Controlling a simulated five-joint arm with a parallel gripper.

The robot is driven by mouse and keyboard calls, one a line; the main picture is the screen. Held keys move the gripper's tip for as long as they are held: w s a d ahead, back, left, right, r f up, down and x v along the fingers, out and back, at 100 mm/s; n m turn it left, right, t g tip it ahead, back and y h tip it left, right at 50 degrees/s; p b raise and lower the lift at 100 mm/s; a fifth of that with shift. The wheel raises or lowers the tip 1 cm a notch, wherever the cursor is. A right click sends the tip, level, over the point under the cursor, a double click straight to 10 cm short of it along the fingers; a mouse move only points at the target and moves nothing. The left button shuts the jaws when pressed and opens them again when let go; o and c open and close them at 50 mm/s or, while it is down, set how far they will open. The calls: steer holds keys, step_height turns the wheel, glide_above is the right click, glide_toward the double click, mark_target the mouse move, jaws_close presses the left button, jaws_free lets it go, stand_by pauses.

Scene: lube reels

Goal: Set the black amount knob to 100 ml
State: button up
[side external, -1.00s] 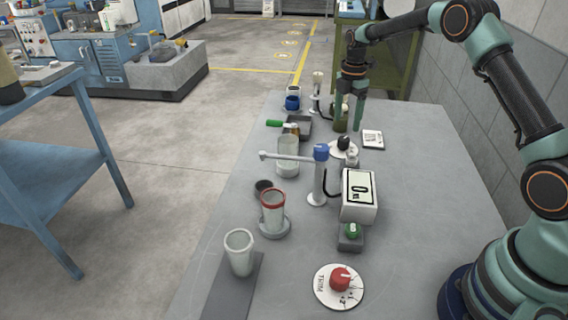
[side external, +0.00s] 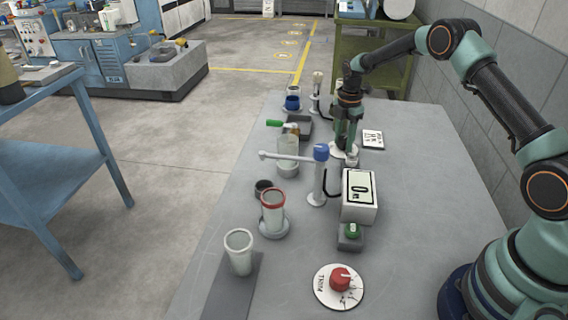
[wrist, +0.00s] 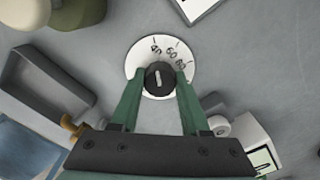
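The black amount knob (wrist: 159,79) sits in the middle of a round white dial (wrist: 135,62). Its pale pointer line points roughly up, near the 40 mark. The 60 and 80 marks show to the right of it; any 100 mark is not visible. My gripper (wrist: 160,83) straddles the knob, one green finger on each side. Whether the fingers press on it or leave a thin gap I cannot tell. In the side view my gripper (side external: 346,150) is down over the dial and mostly hides the knob.
A pump with a blue top (side external: 321,152), a display box (side external: 359,195) and a green button (side external: 352,230) stand nearer the camera. A red knob (side external: 340,278) sits on the front dial. A white card (side external: 372,139) lies right of my gripper; a tray (wrist: 45,88) lies left.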

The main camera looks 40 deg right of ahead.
jaws_close()
steer(key=shift+m, duration=0.3)
steer(key=m, duration=0.4)
steer(key=shift+m, duration=0.3)
steer(key=m, duration=1.2)
steer(key=shift+m, duration=0.4)
steer(key=m, duration=0.6)
